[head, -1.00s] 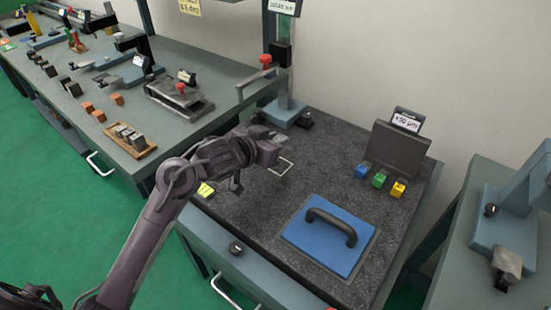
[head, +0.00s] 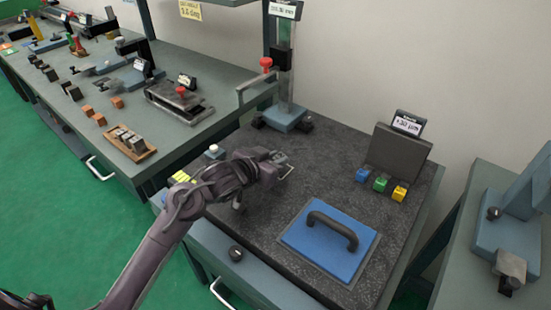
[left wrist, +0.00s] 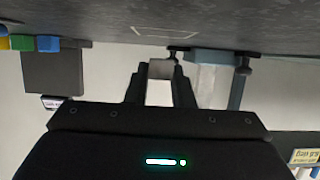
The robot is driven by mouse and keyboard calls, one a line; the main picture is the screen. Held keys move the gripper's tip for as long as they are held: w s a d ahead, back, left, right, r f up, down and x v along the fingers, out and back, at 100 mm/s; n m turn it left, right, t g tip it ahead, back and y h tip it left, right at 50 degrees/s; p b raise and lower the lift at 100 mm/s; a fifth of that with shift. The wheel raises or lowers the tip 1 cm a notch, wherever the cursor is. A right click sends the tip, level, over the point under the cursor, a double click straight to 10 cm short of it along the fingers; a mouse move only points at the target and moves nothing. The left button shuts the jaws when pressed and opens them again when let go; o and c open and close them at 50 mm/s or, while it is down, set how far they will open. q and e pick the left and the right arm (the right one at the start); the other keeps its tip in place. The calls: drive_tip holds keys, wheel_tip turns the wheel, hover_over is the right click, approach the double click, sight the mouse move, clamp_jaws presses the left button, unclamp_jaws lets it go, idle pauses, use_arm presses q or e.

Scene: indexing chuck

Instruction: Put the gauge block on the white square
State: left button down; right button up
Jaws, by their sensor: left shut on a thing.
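My left gripper (head: 280,160) reaches in from the left over the dark granite plate (head: 330,175). In the left wrist view my left gripper (left wrist: 160,80) is shut on a pale grey gauge block (left wrist: 160,92), which shows between the fingers. In the head view the gripper hides most of the block. The white square (head: 288,172) is a thin outline on the plate, partly hidden by the gripper. It also shows in the left wrist view (left wrist: 165,31), apart from the fingertips in the picture. The block's height above the plate is hard to tell. My right gripper is not in view.
A blue pad with a black handle (head: 331,231) lies nearer on the plate. Blue, green (head: 380,184) and yellow blocks stand before a grey display stand (head: 398,150). A column stand (head: 285,115) with a red knob rises behind the gripper. Bare plate lies between them.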

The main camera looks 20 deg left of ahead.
use_arm(q)
drive_tip(key=shift+s+f, duration=0.1)
drive_tip(key=shift+f, duration=0.35)
drive_tip(key=c, duration=1.3)
unclamp_jaws()
drive_tip(key=shift+d+f, duration=0.1)
drive_tip(key=shift+f, duration=0.1)
drive_tip(key=shift+o, duration=0.2)
drive_tip(key=shift+s+f, duration=0.1)
drive_tip(key=shift+r, duration=0.4)
drive_tip(key=shift+s+r, duration=0.1)
drive_tip(key=shift+r, duration=0.15)
drive_tip(key=v, duration=0.8)
drive_tip(key=p+v, duration=0.1)
drive_tip(key=v, duration=0.2)
drive_tip(key=shift+s+a+r, duration=0.15)
drive_tip(key=shift+a+r, duration=0.15)
drive_tip(key=shift+r, duration=0.25)
